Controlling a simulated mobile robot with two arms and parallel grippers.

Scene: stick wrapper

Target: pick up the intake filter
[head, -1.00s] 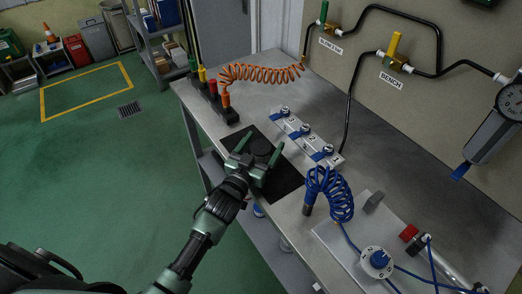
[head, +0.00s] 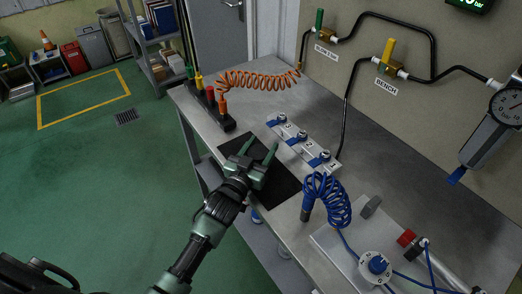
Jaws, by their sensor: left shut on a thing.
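My left gripper (head: 260,148) is over the black mat (head: 285,184) on the grey workbench, its two green fingers pointing away from me. It is shut on a dark round thing (head: 258,153), which looks like the intake filter. The filter is hard to make out, dark against the dark mat and partly hidden by the fingers and palm. I cannot tell whether it still touches the mat. My right gripper is not in view.
A white manifold with blue valves (head: 303,146) lies just right of the mat. A blue coiled hose (head: 328,198) stands nearer. A black rack with coloured fittings (head: 212,108) and an orange coiled hose (head: 255,80) are farther back. The bench's left edge is close to my arm.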

